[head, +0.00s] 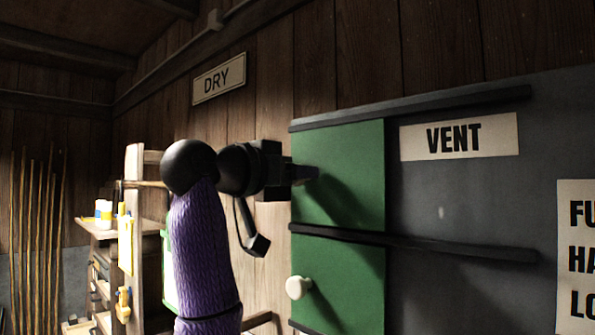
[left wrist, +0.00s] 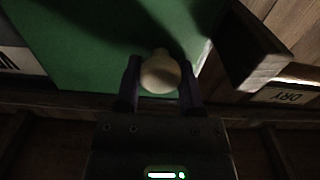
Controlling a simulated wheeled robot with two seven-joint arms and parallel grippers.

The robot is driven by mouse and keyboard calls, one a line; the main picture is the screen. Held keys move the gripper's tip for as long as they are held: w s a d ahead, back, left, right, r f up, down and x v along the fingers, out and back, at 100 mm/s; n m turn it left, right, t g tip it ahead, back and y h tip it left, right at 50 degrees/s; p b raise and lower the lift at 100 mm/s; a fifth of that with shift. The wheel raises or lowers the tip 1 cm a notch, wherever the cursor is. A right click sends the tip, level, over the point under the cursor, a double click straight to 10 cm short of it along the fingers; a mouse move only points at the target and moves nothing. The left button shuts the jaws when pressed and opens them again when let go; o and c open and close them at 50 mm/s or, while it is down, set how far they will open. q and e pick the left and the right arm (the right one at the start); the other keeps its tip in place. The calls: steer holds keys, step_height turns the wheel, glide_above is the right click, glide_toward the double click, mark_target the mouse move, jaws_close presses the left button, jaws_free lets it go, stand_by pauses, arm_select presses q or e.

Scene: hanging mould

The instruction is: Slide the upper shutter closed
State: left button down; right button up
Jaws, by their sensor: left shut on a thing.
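The upper shutter (head: 350,140) is a green panel between a dark top rail (head: 420,107) and a dark middle rail (head: 440,246). It stands at the left end of these rails. My left gripper (head: 305,173) is at the shutter's left part and hides its knob in the head view. In the left wrist view my left gripper (left wrist: 160,88) is shut on a pale round knob (left wrist: 160,72), with a finger on each side of it. The green shutter (left wrist: 90,45) fills much of that view behind the knob. My right gripper is not in view.
A lower green shutter (head: 355,290) with a cream knob (head: 298,287) sits below the middle rail. Right of the shutters is a grey panel (head: 440,190) with a VENT sign (head: 460,136). A DRY sign (head: 219,79) hangs on the plank wall. Cluttered shelves (head: 103,235) stand left.

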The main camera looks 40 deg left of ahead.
arm_select(q)
steer(key=c, duration=0.7)
jaws_free()
steer(key=o, duration=0.5)
steer(key=shift+w+a, duration=0.15)
steer(key=shift+a, duration=0.2)
steer(key=shift+c, duration=0.2)
steer(key=shift+d, duration=0.1)
steer(key=s+b, duration=0.4)
steer(key=s, duration=0.6)
steer(key=shift+a, duration=0.35)
